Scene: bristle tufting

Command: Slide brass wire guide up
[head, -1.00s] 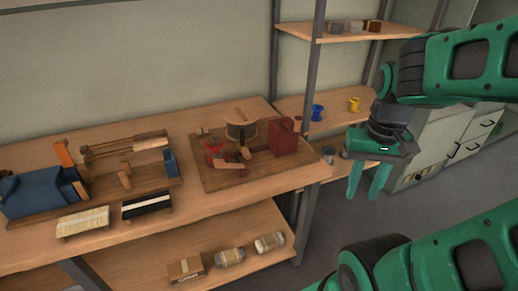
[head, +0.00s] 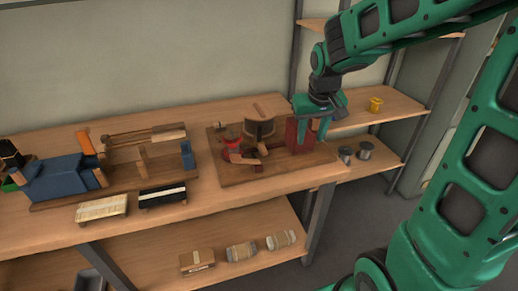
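A wooden board (head: 232,176) on the bench carries a small machine with a dark red block (head: 294,133), a round wooden drum (head: 261,130) and a bright red part (head: 233,150). My gripper (head: 309,136) points down over the red block, its green fingers spread apart on either side of the block's upper part. I cannot tell whether they touch it. I cannot clearly make out the brass wire guide; the top of the red block is partly hidden by my gripper.
At left on the bench stands a blue and wooden device (head: 62,178). A pale brush (head: 101,208) and a black one (head: 162,195) lie in front of it. A yellow spool (head: 375,104) sits on the shelf behind. Wrapped bundles (head: 242,252) lie on the lower shelf.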

